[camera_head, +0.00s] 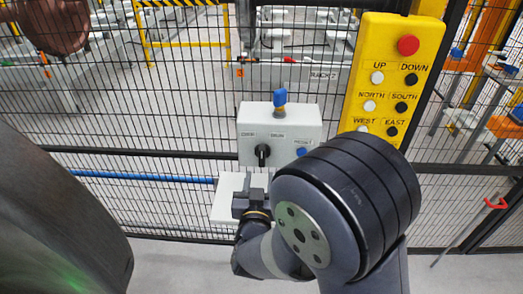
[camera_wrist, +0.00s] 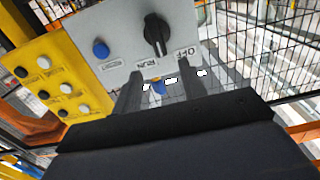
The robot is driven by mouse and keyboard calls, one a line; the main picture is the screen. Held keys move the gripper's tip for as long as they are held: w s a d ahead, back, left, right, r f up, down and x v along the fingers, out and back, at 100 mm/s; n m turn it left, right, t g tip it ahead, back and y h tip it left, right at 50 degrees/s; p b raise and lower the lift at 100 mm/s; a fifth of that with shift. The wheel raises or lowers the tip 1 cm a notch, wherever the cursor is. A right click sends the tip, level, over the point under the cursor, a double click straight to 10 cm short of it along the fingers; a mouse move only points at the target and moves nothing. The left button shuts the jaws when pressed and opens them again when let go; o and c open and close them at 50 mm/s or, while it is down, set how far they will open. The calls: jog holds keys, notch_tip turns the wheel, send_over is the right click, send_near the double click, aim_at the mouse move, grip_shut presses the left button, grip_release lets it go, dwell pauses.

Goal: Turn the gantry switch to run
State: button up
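The grey switch box (camera_head: 300,124) hangs on the mesh fence with a black rotary knob (camera_head: 262,152) on its face. In the wrist view the black knob (camera_wrist: 156,34) stands near the labels RUN (camera_wrist: 147,64) and OFF (camera_wrist: 186,51), which read upside down. I cannot tell which label it points to. My gripper (camera_head: 250,183) is below the knob in the head view, apart from it. In the wrist view my gripper (camera_wrist: 160,73) is open, its two fingers separated with nothing held; the knob lies beyond their tips.
A blue button (camera_head: 301,151) is right of the knob. A blue fitting (camera_head: 280,97) stands on top of the box. A yellow pendant (camera_head: 392,75) with a red button and several black and white buttons is close on the right. Black mesh fence lies behind.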

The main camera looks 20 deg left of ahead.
aim_at(262, 155)
jog(key=p+x, duration=0.2)
jog(key=x, duration=0.7)
jog(key=shift+w, duration=0.25)
grip_shut()
